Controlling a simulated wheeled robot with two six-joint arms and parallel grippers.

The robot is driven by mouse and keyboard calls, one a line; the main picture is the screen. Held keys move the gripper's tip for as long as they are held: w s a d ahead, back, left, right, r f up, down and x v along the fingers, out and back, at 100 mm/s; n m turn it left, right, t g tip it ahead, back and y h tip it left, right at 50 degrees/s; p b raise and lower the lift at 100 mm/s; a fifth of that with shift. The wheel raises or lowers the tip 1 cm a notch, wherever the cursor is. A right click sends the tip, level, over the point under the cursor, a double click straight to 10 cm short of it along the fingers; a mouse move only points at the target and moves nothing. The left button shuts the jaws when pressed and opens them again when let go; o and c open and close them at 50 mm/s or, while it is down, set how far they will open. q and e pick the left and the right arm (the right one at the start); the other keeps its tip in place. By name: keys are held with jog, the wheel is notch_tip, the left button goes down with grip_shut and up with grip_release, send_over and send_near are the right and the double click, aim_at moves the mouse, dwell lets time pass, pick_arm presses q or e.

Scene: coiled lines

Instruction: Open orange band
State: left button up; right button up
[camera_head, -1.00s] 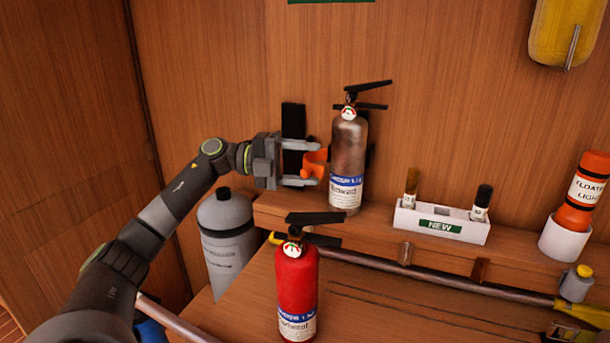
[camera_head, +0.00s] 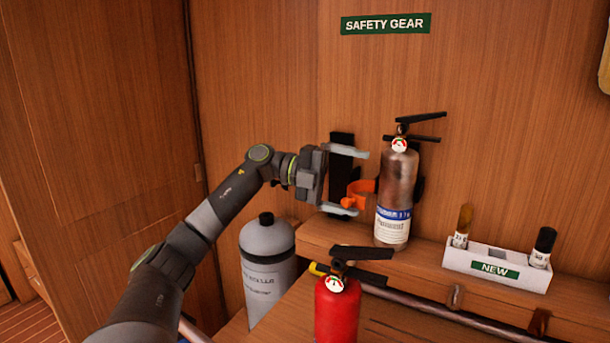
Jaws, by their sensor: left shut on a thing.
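The orange band (camera_head: 359,190) is a curved strap with a small tab at its lower left. It shows at the left side of the worn grey-brown extinguisher (camera_head: 397,185), in front of a black wall bracket (camera_head: 341,175). That extinguisher stands upright on the wooden ledge, with a black handle and a blue and white label. My left gripper (camera_head: 360,183) reaches in from the left, one finger above the band and one at its lower tab, and is shut on the band. The exact contact is hard to see. My right gripper is not in view.
A red extinguisher (camera_head: 337,310) stands in front, lower down. A grey cylinder (camera_head: 267,265) stands below my left arm. A white "NEW" holder (camera_head: 497,267) with two capped items sits on the ledge (camera_head: 430,262) at right. A "SAFETY GEAR" sign (camera_head: 385,24) is above.

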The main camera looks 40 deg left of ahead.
pick_arm(q)
jog(key=shift+s+a+r+b, duration=0.1)
jog(key=shift+s+a+r, duration=0.15)
jog(key=shift+a, duration=0.25)
jog(key=shift+s+a+r+b, duration=0.1)
jog(key=shift+s+a+r, duration=0.1)
jog(key=shift+s+a, duration=0.25)
jog(key=shift+s+a+r+b, duration=0.1)
jog(key=shift+s+a+r, duration=0.15)
jog(key=shift+a, duration=0.25)
jog(key=shift+c, duration=0.4)
jog(key=shift+s+a+r, duration=0.15)
jog(key=shift+s+a, duration=0.25)
jog(key=shift+s, duration=0.4)
jog(key=c, duration=0.9)
jog(key=shift+o, duration=0.2)
jog(key=f+p+v, duration=0.1)
jog(key=p+v, duration=0.1)
jog(key=v, duration=1.2)
jog(key=shift+w+a+f+p, duration=0.2)
jog(key=shift+a+f+p, duration=0.1)
jog(key=shift+a+f, duration=0.25)
jog(key=shift+r, duration=0.1)
